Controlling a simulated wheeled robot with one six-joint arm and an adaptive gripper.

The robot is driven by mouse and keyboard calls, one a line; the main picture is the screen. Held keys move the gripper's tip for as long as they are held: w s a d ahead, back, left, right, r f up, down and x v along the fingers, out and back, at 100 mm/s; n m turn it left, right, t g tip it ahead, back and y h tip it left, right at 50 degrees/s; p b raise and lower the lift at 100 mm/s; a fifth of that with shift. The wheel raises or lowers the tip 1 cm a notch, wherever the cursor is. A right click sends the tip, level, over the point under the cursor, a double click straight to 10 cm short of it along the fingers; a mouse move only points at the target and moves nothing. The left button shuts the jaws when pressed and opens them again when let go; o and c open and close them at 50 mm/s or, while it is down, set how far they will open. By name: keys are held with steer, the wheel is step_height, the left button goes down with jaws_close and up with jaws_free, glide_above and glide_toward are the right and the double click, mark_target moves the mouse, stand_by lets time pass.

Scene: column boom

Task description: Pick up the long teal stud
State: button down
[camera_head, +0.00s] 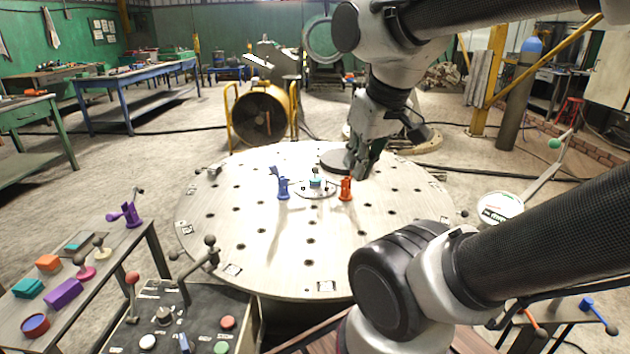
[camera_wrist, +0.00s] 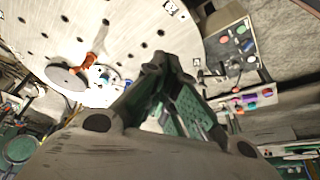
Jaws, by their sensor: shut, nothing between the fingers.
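A small teal piece (camera_head: 316,182) sits on a small white disc (camera_head: 318,192) at the middle of the round table; I cannot tell from its size whether it is the long stud. In the wrist view the teal-blue piece (camera_wrist: 104,79) shows left of my fingers. My gripper (camera_head: 362,172) points down above the table, to the right of the teal piece and apart from it. In the wrist view my gripper's fingertips (camera_wrist: 156,64) are together with nothing between them.
A blue clamp-like piece (camera_head: 283,188) stands left of the disc and an orange one (camera_head: 346,188) right of it, close to my gripper. A dark grey round disc (camera_head: 333,160) lies behind. The pale round table (camera_head: 240,235) is otherwise mostly clear, with holes. Teal, purple and orange blocks lie on the left bench (camera_head: 98,285).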

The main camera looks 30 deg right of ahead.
steer(key=c, duration=2.2)
jaws_free()
steer(key=o, duration=1.1)
steer(key=f, duration=0.1)
steer(key=w+d+f+g, duration=0.1)
steer(key=w+f+g, duration=0.1)
steer(key=shift+d+f+m, duration=0.3)
steer(key=shift+m, duration=0.1)
steer(key=n+t+h, duration=0.2)
steer(key=n+t, duration=0.1)
glide_above(315, 169)
steer(key=s, duration=0.2)
step_height(315, 169, down, 19)
steer(key=shift+s+a+f, duration=0.1)
steer(key=shift+s+f, duration=0.05)
steer(key=shift+y, duration=0.3)
steer(key=shift+x, duration=3.55)
